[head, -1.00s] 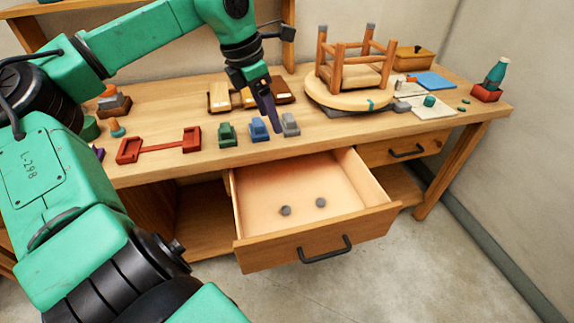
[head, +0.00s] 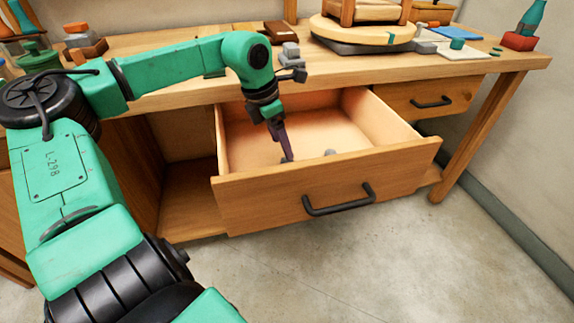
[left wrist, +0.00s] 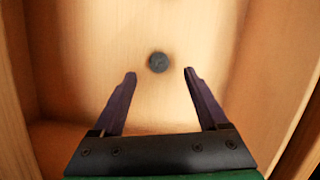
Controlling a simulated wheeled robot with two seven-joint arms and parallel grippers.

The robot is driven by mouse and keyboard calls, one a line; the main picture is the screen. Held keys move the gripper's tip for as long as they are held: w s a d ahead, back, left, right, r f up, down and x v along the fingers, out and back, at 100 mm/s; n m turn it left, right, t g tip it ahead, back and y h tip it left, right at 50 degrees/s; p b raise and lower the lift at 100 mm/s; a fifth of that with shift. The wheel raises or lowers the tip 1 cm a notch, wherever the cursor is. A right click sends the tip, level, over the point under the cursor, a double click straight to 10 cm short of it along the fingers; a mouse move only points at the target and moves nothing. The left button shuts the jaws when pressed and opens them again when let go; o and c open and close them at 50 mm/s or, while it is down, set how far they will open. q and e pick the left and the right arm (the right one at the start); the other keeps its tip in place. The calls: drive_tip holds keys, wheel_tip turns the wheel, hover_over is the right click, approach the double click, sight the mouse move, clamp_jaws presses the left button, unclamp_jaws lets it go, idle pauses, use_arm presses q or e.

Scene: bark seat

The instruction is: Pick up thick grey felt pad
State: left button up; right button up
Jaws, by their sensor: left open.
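Inside the open drawer (head: 330,197) a small grey round pad (head: 330,153) shows just behind the front panel, partly hidden by it. A bit of grey (head: 286,160) shows at my left fingertips and may be a second pad. In the left wrist view one dark grey round pad (left wrist: 158,62) lies flat on the drawer floor, ahead of and between the fingertips. I cannot tell which pad is the thick one. My left gripper (head: 289,155) points down into the drawer; in the left wrist view (left wrist: 159,74) it is open and empty. My right gripper is not in view.
The drawer's walls and front panel with a black handle (head: 340,200) surround the left gripper. A workbench top (head: 190,92) lies above, with an upturned stool on a round board (head: 362,30) on it. A shut drawer (head: 425,97) is at right.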

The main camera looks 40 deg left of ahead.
sight(284, 161)
use_arm(q)
drive_tip(key=b+x, duration=0.1)
drive_tip(key=x, duration=0.4)
drive_tip(key=shift+a+f, duration=0.1)
drive_tip(key=shift+f, duration=0.3)
drive_tip(key=shift+r, duration=0.1)
drive_tip(key=shift+c, duration=1.2)
clamp_jaws()
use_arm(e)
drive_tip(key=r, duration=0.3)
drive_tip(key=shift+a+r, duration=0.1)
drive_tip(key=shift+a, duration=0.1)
use_arm(q)
drive_tip(key=shift+r, duration=0.1)
drive_tip(key=shift+r, duration=0.35)
wheel_tip(284, 161, up, 19)
drive_tip(key=p, duration=0.4)
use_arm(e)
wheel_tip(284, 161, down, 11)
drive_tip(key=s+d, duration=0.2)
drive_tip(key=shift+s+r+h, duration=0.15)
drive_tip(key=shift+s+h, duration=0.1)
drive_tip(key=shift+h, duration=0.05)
